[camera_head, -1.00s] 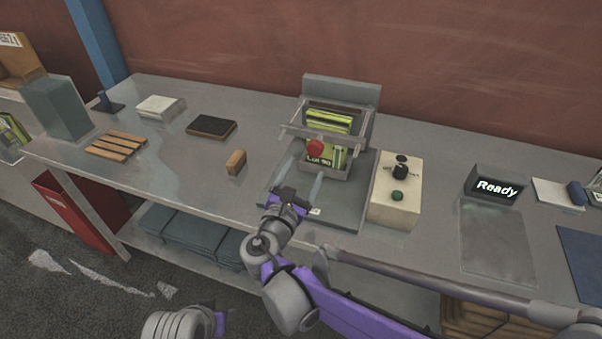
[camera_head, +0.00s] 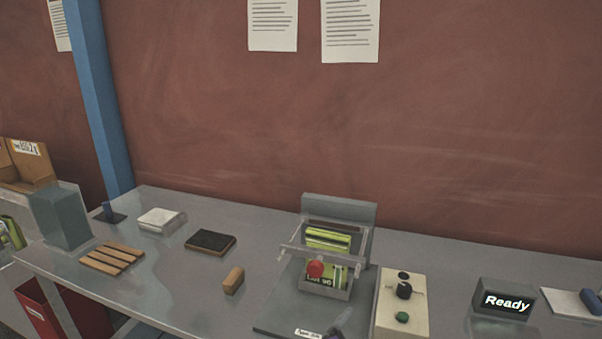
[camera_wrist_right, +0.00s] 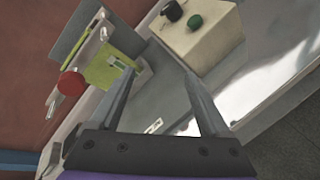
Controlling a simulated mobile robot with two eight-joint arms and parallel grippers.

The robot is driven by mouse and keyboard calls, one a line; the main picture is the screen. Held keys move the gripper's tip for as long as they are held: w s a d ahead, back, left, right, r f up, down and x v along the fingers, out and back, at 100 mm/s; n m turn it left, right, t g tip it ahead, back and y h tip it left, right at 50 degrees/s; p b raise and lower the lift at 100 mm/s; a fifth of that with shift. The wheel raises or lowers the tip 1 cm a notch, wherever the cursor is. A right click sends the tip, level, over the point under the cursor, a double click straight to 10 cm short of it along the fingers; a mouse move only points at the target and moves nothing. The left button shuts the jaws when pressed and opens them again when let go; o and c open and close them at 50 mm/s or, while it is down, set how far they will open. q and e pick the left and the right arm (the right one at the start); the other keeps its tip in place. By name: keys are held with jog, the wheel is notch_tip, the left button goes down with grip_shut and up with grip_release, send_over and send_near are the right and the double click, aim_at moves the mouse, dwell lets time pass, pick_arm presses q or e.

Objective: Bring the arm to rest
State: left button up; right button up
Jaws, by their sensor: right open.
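My right gripper (camera_wrist_right: 165,100) is open and empty in the right wrist view, its two fingers apart with nothing between them. Beyond its fingertips are the powder filler (camera_wrist_right: 100,45), with a red knob (camera_wrist_right: 71,83) and a green-yellow pouch, and the cream control box (camera_wrist_right: 195,35). In the head view the filler (camera_head: 338,210) stands on the bench with the pouch (camera_head: 328,240) in its frame. Only a small part of my right arm shows at the bottom edge there, and its fingers are hard to make out. My left gripper is out of view.
The control box (camera_head: 402,310) stands right of the filler, and a display (camera_head: 502,300) reading "Ready" is further right. A wooden block (camera_head: 233,281), dark pad (camera_head: 211,241), slatted rack (camera_head: 111,257) and white stack (camera_head: 161,220) lie to the left. The bench between them is clear.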

jog(key=s+d+f+m+g+y, duration=0.2)
jog(key=s+d+f+m+g, duration=0.4)
jog(key=s+d+m, duration=0.45)
jog(key=s+a+f+m+y, duration=0.2)
jog(key=s+m, duration=0.3)
jog(key=s+a+f+m+g+y, duration=0.1)
jog(key=s+a+f+m+y, duration=0.1)
jog(key=s+m, duration=0.3)
jog(key=shift+s+f+y, duration=0.3)
jog(key=shift+s+f, duration=0.2)
jog(key=shift+f, duration=0.25)
